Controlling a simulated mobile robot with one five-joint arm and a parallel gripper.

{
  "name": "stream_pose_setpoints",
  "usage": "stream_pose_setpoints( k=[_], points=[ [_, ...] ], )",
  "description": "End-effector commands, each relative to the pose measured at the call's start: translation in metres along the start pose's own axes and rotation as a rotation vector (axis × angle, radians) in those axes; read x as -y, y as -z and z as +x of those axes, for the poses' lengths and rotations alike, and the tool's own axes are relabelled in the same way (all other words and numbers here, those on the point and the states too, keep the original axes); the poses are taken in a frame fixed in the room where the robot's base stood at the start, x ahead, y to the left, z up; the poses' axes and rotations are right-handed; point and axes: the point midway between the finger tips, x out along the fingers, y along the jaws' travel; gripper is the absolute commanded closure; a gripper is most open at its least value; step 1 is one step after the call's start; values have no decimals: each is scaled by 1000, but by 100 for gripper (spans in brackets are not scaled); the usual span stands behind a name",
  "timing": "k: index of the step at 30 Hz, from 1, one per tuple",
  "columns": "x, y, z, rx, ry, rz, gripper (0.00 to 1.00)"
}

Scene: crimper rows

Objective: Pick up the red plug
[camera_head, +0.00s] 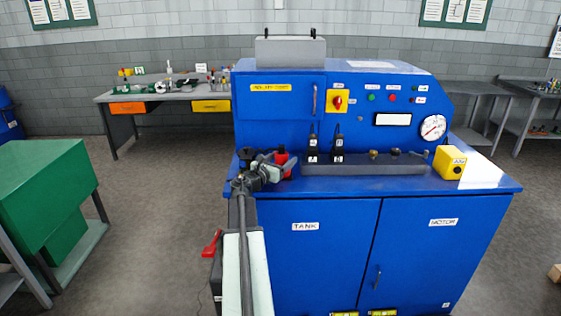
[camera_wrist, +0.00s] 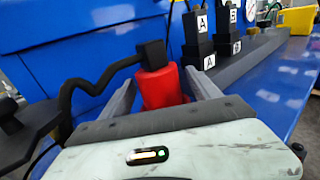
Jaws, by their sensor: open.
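The red plug (camera_wrist: 162,88) stands on the left part of the blue machine's ledge, with a black cap and a black cable running off its left side. In the head view the red plug (camera_head: 282,160) is partly hidden by my arm's end. My gripper (camera_wrist: 160,90) is open, with one grey finger to the left of the plug and one to the right. The plug sits between the fingers. Whether either finger touches it cannot be told. In the head view my gripper (camera_head: 284,164) is at the plug.
Two black blocks labelled A and B (camera_wrist: 197,40) stand just right of the plug, on a dark rail (camera_head: 365,169). A yellow box (camera_head: 450,163) stands at the ledge's right end. A green cabinet (camera_head: 45,190) is at the left. The blue front ledge (camera_head: 400,188) is clear.

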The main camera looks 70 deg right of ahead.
Motion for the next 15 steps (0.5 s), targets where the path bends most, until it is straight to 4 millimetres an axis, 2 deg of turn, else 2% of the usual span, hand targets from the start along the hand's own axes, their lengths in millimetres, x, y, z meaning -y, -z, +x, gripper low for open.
stream_pose_setpoints(
  k=[1,3,9,11,15],
  points=[
    [-2,0,12,0,1,0,29],
    [-2,0,20,0,-1,0,29],
    [-1,0,20,0,-2,1,29],
    [-1,0,20,0,-2,1,43],
    [-2,0,19,0,-2,1,81]
  ],
)
